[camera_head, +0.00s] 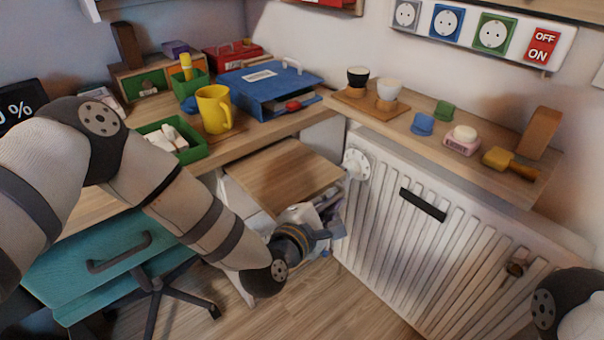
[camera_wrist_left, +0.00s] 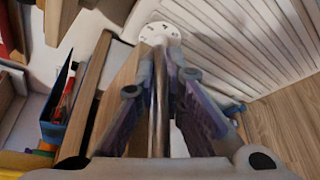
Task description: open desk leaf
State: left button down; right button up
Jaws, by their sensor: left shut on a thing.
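The desk leaf (camera_head: 285,176) is a wooden board that juts out from the desk beside the radiator, roughly flat in the head view. My left gripper (camera_head: 328,213) is at its front right corner. The fingertips' contact is partly hidden in the head view. My right gripper is out of view; only part of my right arm shows at the lower right.
A white radiator (camera_head: 400,240) with a round valve dial (camera_head: 356,164) stands close to the right of my left gripper. A teal drawer (camera_head: 105,262) is at the lower left. The desk holds a yellow mug (camera_head: 214,109), a green tray (camera_head: 190,152) and a blue binder (camera_head: 265,86).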

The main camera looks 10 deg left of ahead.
pick_arm(q)
jog(key=s+d, duration=0.5)
jog(key=d, duration=0.1)
jog(key=shift+s+d+p, duration=0.15)
jog(key=shift+d+p, duration=0.15)
jog(key=shift+d, duration=0.05)
jog(key=c, duration=2)
grip_release()
jog(key=shift+o, duration=0.2)
jog(key=v, duration=1.2)
